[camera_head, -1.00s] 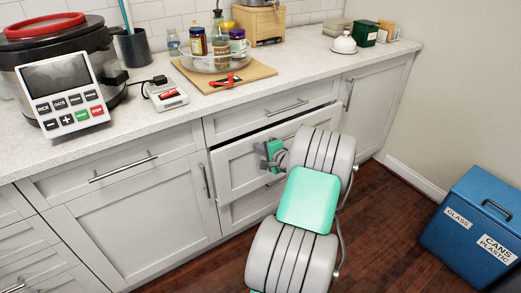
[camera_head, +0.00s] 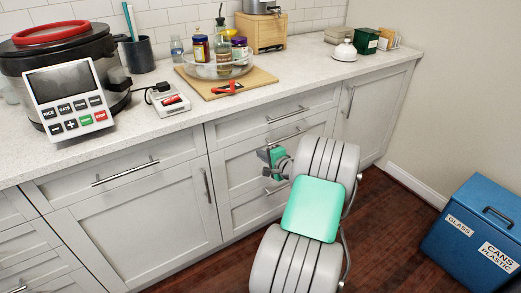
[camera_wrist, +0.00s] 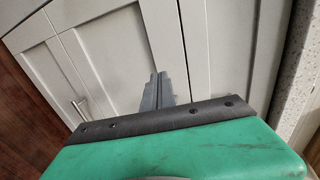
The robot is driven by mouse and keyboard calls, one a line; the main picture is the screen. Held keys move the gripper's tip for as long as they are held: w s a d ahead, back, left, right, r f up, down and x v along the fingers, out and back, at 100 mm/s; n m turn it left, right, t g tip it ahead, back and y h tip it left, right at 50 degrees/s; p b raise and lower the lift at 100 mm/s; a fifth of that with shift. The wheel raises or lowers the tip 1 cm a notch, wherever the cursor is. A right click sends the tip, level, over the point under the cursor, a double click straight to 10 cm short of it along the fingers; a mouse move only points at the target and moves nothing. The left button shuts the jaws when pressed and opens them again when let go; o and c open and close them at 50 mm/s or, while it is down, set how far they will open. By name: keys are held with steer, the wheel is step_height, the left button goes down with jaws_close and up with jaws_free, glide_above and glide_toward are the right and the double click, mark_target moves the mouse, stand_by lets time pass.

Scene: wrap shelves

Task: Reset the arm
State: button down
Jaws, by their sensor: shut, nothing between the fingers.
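My gripper (camera_head: 264,156) is in front of the drawer stack below the counter, toward the left side of my arm. In the wrist view my gripper (camera_wrist: 158,78) shows its two grey fingers together with nothing between them. It points at the white cabinet fronts and appears apart from them. The middle drawer (camera_head: 240,170) beside my gripper looks flush with its neighbours. My arm hides part of the drawer fronts.
The counter (camera_head: 300,92) above holds a cooker (camera_head: 62,75), a wooden board (camera_head: 262,80) with bottles, and a white lidded dish (camera_head: 345,50). A blue recycling bin (camera_head: 480,225) stands at the right. Floor between the cabinets and bin is clear.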

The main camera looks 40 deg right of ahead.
steer(key=v, duration=0.9)
steer(key=w+a+r+n+g+y+p, duration=0.25)
steer(key=a+r+n+p, duration=0.3)
steer(key=a, duration=0.65)
steer(key=w+a+r+n+g+y+p, duration=0.2)
steer(key=w+a+r+n+g+p, duration=0.25)
steer(key=a, duration=0.75)
steer(key=s+a+r+n+g+h+p, duration=0.1)
steer(key=s+a+r+n+g+p, duration=0.3)
steer(key=s+a+r+n+p, duration=0.5)
steer(key=s+a+r+n, duration=0.1)
steer(key=s+a+r, duration=0.3)
steer(key=s+a, duration=0.3)
steer(key=shift+a+r+n, duration=0.25)
steer(key=shift+a+n, duration=0.05)
steer(key=shift+a, duration=0.5)
steer(key=shift+s+h, duration=0.1)
steer(key=shift+h, duration=0.15)
